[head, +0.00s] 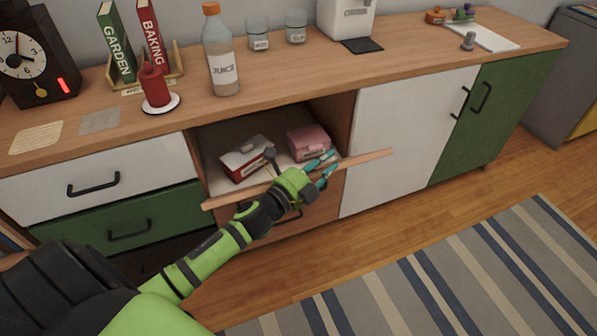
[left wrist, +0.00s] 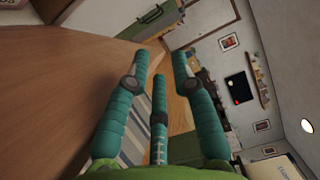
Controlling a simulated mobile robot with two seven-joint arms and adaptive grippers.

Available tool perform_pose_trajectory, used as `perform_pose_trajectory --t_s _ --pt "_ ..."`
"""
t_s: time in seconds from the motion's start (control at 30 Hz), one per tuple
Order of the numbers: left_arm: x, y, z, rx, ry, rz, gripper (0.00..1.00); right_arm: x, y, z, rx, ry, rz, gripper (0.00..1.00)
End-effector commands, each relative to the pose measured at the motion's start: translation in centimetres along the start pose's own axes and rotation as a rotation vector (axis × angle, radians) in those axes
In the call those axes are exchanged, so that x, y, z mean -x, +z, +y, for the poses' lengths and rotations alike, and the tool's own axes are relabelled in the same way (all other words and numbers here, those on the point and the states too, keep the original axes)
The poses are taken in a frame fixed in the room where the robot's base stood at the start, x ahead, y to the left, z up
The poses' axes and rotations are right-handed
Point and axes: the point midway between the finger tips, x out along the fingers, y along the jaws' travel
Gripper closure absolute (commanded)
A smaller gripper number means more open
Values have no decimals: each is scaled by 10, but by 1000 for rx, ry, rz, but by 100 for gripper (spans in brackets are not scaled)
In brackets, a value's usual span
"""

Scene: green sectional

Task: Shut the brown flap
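The brown flap (head: 372,158) is on the middle compartment of the sideboard, hinged down and open. It shows as a thin, slightly slanted board sticking out in front of the opening. My left gripper (head: 328,170) is at the flap's outer part, overlapping its edge in the head view; I cannot tell whether it touches. Its teal fingers are spread with nothing between them, as the left wrist view (left wrist: 160,68) also shows. A brown surface, likely the flap, fills the left of that view. My right gripper is not in view.
Inside the compartment are a red-and-white box (head: 246,160) and a pink box (head: 308,142). A white door (head: 400,140) is to the right. The floor in front holds a striped rug (head: 450,270).

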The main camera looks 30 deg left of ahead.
Motion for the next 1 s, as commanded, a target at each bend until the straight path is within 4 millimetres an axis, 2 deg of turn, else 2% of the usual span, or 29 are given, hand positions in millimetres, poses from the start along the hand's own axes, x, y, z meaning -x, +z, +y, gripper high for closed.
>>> perform_pose_trajectory --t_s 0.03,0.1,0.2,0.3,0.4,0.53,0.8,1.0 --pt "19 4 23 42 33 -72 70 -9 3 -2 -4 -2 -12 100" --pt "41 10 33 89 60 -159 70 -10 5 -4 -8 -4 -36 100" --pt "69 22 42 134 92 -265 70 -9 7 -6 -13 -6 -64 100" --pt "88 31 46 159 112 -336 70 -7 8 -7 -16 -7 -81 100" --pt "96 36 47 170 121 -369 70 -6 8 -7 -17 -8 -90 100" --pt "86 41 47 170 121 -375 70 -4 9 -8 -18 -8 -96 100" --pt "48 55 53 169 121 -373 70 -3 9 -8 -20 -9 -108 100" --pt "33 60 56 171 123 -372 70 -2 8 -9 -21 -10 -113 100"
